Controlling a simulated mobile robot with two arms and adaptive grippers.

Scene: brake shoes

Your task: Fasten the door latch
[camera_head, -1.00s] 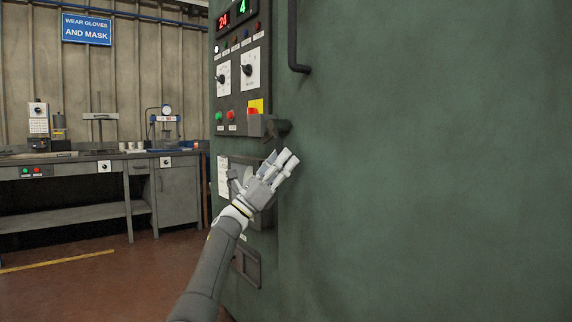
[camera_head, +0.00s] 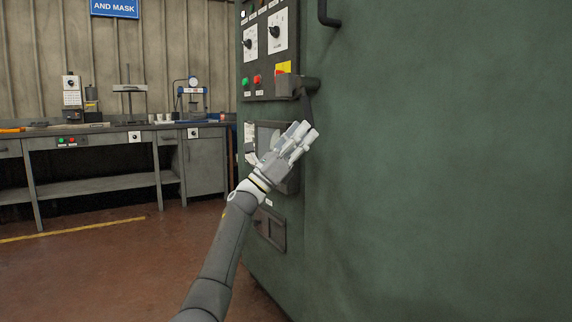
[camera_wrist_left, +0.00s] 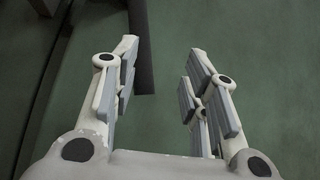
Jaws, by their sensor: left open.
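The door latch (camera_head: 306,86) is a dark block with a lever hanging from it, at the left edge of the large green door (camera_head: 430,150). My left gripper (camera_head: 305,130) is open and empty, just below the latch in the head view, fingers pointing up and right. In the left wrist view, a dark bar (camera_wrist_left: 141,50), apparently the latch lever, reaches down beside the left fingertip of my left gripper (camera_wrist_left: 163,60). I cannot tell whether they touch. The lever's lower end is partly hidden by the fingers in the head view. My right gripper is not in view.
A control panel (camera_head: 268,45) with knobs and buttons is left of the latch. A dark door handle (camera_head: 323,12) is above. A grey workbench (camera_head: 100,187) with small equipment stands along the back wall. The red-brown floor (camera_head: 120,265) at left is clear.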

